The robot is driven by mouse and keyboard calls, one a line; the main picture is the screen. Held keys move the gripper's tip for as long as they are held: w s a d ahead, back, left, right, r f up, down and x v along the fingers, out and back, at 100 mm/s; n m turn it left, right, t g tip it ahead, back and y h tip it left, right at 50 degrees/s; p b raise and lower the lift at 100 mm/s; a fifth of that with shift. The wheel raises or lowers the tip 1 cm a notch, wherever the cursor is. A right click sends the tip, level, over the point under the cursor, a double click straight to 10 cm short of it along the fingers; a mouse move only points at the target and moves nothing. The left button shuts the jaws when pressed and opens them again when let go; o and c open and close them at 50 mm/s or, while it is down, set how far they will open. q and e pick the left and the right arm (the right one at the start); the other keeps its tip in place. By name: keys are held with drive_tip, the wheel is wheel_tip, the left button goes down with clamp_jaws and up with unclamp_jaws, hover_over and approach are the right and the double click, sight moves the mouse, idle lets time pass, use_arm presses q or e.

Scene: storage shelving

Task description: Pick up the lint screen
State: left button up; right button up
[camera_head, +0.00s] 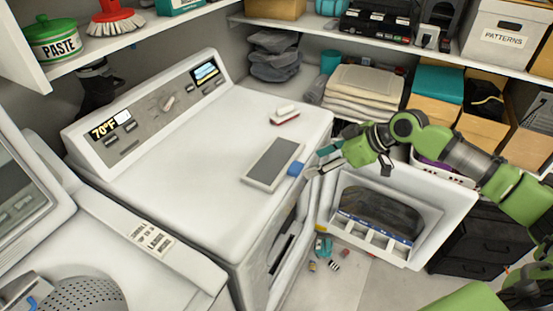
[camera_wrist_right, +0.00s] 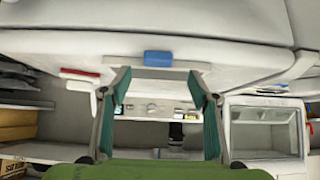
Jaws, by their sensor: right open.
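The lint screen (camera_head: 273,163) is a flat grey panel with a white frame and a blue tab at its right end. It lies on the white dryer's top (camera_head: 225,130), near the right edge. The blue tab (camera_wrist_right: 158,58) also shows in the right wrist view, just beyond my fingertips and between them across the picture. My right gripper (camera_head: 320,163) is open and empty, just right of the tab, with a small gap. In the right wrist view my right gripper's teal-padded fingers (camera_wrist_right: 160,76) are spread wide. My left gripper is not in view.
A red and white object (camera_head: 284,115) lies behind the screen on the dryer. The dryer's door (camera_head: 455,205) hangs open below my right arm. Small items (camera_head: 322,262) lie on the floor. Shelves with towels (camera_head: 365,90) and boxes stand behind. The dryer top's left part is clear.

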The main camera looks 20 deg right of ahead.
sight(299, 168)
drive_tip(key=p+x, duration=0.2)
drive_tip(key=x, duration=0.4)
drive_tip(key=shift+w, duration=0.35)
drive_tip(key=c, duration=1.3)
